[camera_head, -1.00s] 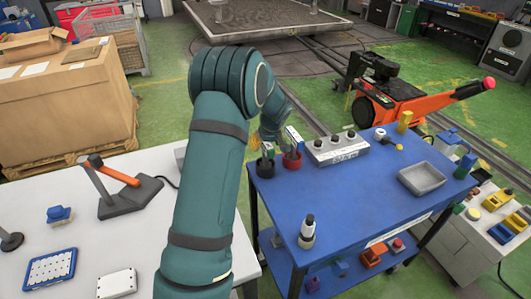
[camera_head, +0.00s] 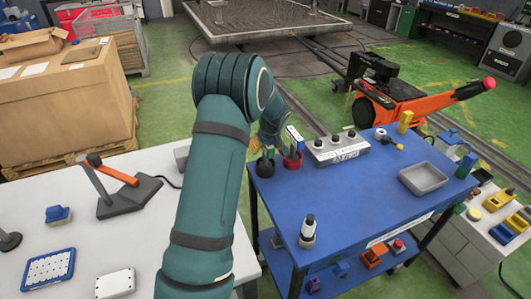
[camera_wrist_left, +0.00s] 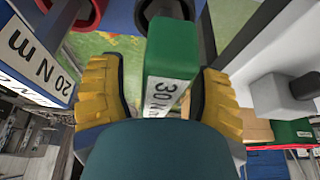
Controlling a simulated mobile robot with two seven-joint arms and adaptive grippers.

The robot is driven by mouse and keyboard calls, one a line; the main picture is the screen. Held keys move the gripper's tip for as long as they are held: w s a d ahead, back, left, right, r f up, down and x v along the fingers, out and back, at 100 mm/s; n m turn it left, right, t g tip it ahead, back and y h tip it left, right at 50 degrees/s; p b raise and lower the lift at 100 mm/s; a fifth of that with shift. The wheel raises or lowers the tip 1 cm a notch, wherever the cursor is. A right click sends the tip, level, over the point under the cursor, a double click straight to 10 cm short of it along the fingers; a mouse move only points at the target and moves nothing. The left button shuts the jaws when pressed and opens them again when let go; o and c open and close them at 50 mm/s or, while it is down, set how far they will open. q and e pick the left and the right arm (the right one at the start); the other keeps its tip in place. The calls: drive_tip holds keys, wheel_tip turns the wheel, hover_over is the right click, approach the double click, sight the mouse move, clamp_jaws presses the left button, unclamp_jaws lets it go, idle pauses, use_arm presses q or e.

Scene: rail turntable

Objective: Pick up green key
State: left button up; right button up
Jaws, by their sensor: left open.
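The green key (camera_wrist_left: 172,60) has a block-shaped handle with a white "30 N m" label and stands between my left gripper's fingers in the left wrist view. My left gripper (camera_head: 264,143) is open, with one yellow finger on each side of the handle. A gap shows at the left finger; contact at the right finger is unclear. In the head view the gripper hides most of the key, above a black holder (camera_head: 265,168) at the blue table's far left corner. My right gripper is not in view.
A blue key (camera_wrist_left: 38,50) labelled "20 N m" stands close beside the green one; its red holder (camera_head: 292,161) is on the blue table (camera_head: 350,205). A grey socket box (camera_head: 337,148) and grey tray (camera_head: 423,178) stand further right. The table's middle is mostly clear.

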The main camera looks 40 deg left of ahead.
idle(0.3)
use_arm(q)
clamp_jaws()
idle(0.4)
